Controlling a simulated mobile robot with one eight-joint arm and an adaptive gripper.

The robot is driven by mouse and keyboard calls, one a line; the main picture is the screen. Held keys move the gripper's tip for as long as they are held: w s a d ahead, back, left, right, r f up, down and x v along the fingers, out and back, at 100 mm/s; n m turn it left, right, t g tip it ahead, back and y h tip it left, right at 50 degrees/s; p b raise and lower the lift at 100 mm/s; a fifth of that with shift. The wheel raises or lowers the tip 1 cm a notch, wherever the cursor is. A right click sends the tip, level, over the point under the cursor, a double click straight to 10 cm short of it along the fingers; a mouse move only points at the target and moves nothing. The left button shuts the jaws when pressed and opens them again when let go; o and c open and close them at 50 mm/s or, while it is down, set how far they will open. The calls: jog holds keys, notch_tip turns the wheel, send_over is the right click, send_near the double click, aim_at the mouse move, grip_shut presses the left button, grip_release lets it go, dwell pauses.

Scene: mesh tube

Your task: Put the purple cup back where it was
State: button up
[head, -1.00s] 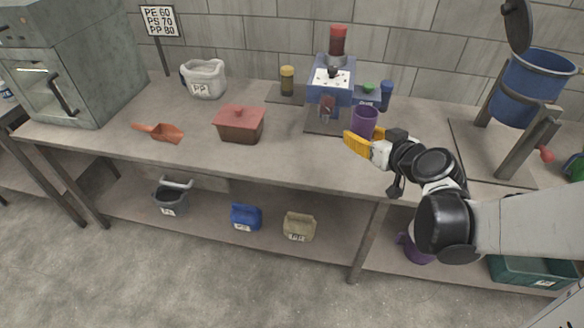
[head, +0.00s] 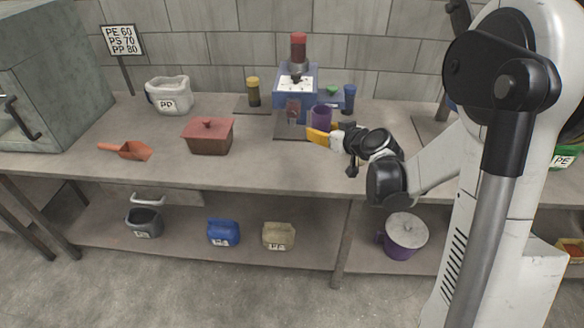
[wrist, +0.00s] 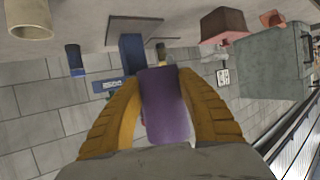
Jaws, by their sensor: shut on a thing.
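The purple cup (head: 321,116) is at the front right of the blue machine (head: 296,97) in the head view. My gripper (head: 319,135) has yellow-orange fingers and is shut on the cup. In the wrist view the cup (wrist: 166,105) sits between the two fingers (wrist: 165,112). I cannot tell whether the cup's base touches the worktop or a mat, since the fingers cover its lower part.
A blue cup (head: 349,98) and a yellow-lidded jar (head: 253,92) flank the machine. A red-brown lidded box (head: 208,136) and an orange scoop (head: 126,151) lie to the left. The worktop (head: 260,163) is clear in front of the machine. A purple lidded pot (head: 404,238) stands below.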

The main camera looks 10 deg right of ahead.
jog(key=w+d+f+b, duration=0.2)
jog(key=w+d+f, duration=0.3)
jog(key=w+f, duration=0.2)
jog(key=b, duration=0.5)
send_over(293, 165)
jog(key=shift+h, duration=0.3)
notch_tip(293, 165, down, 8)
jog(key=shift+r, duration=0.1)
notch_tip(293, 165, down, 4)
jog(key=shift+f+b, duration=0.15)
jog(key=shift+b, duration=0.8)
jog(key=o, duration=1.1)
jog(key=shift+o, duration=0.2)
